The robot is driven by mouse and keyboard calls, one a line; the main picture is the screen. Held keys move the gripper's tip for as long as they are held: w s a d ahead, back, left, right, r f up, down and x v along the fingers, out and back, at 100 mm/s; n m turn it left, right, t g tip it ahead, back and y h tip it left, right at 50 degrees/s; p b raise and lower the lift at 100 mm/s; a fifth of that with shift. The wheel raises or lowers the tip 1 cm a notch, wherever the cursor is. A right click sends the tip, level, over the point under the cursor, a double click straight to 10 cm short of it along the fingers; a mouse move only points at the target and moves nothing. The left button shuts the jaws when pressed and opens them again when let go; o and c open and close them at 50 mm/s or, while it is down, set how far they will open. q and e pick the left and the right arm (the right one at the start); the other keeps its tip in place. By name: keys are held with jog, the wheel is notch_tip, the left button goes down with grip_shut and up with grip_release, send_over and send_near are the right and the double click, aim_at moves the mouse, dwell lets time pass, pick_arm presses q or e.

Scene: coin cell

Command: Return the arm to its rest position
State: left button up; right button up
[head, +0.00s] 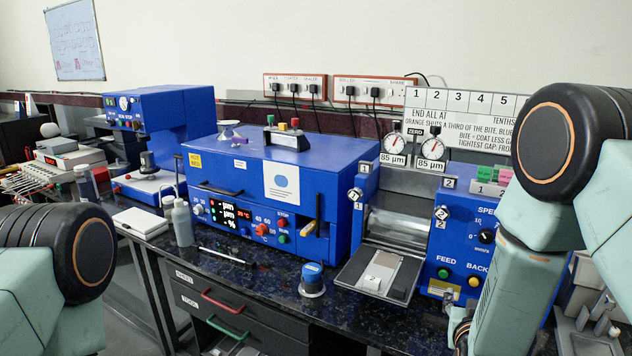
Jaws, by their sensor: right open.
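My right arm comes in from the right as large pale green links with a black round joint. Part of my right gripper (460,330) shows low in the head view, in front of the blue roller machine's lower edge. It is open, and I see nothing held in it. Most of it is hidden behind the arm link or cut off by the frame. My left arm shows only as a black joint and pale link at the lower left; its gripper is out of view.
The dark speckled bench (260,270) carries a blue coater (240,165), a roller machine (455,230) with two dials, and a blue press (170,110). A squeeze bottle (182,222) and a blue-capped jar (312,280) stand near the front. A metal plate (380,275) juts forward.

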jog(key=s+a+f+n+g+y+b, duration=0.1)
jog(key=s+a+f+g+y, duration=0.2)
jog(key=s+f, duration=0.55)
jog(key=s+a+f+n+g+y+b, duration=0.1)
jog(key=s+a+f+g+y, duration=0.2)
jog(key=s+f, duration=0.5)
jog(key=s+a+f+n+g+b, duration=0.1)
jog(key=s+f, duration=0.4)
jog(key=s, duration=0.5)
jog(key=s+a+f+g+b, duration=0.2)
jog(key=s+f+g, duration=0.4)
jog(key=s, duration=0.4)
jog(key=shift+s+a+n+y+b, duration=0.3)
jog(key=shift+s+a+n+b, duration=0.1)
jog(key=shift+b, duration=0.3)
jog(key=shift+c, duration=0.2)
